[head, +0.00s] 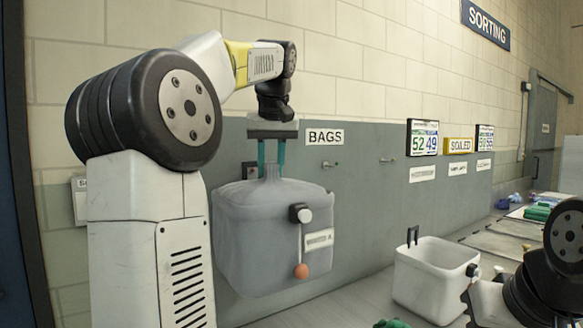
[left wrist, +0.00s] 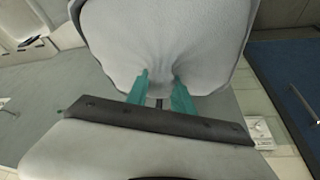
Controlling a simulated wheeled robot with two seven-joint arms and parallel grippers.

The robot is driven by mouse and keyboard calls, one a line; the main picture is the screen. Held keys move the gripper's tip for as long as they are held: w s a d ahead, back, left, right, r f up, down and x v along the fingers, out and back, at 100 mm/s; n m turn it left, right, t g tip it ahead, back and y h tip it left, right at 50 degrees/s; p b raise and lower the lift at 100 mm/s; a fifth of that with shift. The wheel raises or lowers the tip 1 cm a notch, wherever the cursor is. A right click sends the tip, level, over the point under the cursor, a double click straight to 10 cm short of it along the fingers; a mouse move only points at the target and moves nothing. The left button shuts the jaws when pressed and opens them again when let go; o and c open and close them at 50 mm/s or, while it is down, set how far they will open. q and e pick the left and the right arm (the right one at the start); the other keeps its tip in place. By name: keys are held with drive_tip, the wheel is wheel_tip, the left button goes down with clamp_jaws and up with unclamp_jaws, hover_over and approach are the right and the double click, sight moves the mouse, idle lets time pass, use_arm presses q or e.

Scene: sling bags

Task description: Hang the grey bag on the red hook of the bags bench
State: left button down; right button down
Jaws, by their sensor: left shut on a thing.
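The grey bag (head: 258,235) hangs from my left gripper (head: 271,165), in front of the bench's grey back wall. Its teal fingers are shut on the gathered top of the bag. In the left wrist view the pale bag (left wrist: 165,35) bulges beyond the fingertips of my left gripper (left wrist: 160,85). A black-and-white fitting with a stem and an orange-red ball (head: 300,271) shows in front of the bag, beside a white label. I cannot tell whether this is the red hook. My right gripper is out of view; part of that arm shows at lower right.
A BAGS sign (head: 325,137) is on the wall, with small metal hooks (head: 330,164) to the right. A white open bin (head: 427,285) stands on the bench, right of the bag. Several coloured items lie farther right at the back.

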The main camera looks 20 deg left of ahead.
use_arm(q)
drive_tip(key=shift+w+a, duration=0.4)
drive_tip(key=shift+w+a+f, duration=0.4)
drive_tip(key=shift+a+f, duration=0.1)
drive_tip(key=shift+f, duration=0.1)
drive_tip(key=c, duration=1)
unclamp_jaws()
